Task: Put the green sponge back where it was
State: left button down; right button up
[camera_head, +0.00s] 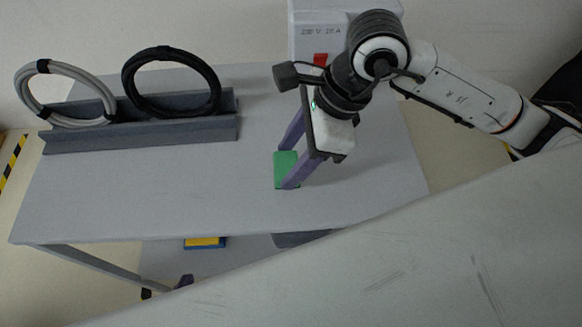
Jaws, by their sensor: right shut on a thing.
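The green sponge (284,172) is at the right half of the grey cart top (165,195), towards its front edge. My right gripper (288,167) reaches in from the right, and its two purple fingers are shut on the sponge, one at its far side and one at its near side. I cannot tell whether the sponge touches the cart top or is held just above it. My left gripper is not in view.
A grey rack (145,136) holds a grey cable coil (65,122) and a black cable coil (172,112) at the back left. A white box with a red switch (320,60) stands behind my gripper. A large grey panel (400,270) covers the lower right foreground. The cart's front left is clear.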

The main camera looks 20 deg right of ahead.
jog(key=shift+f, duration=2)
jog(key=o, duration=1.4)
jog(key=shift+c, duration=0.2)
jog(key=shift+r, duration=0.1)
jog(key=v, duration=1.2)
jog(key=shift+s, duration=0.1)
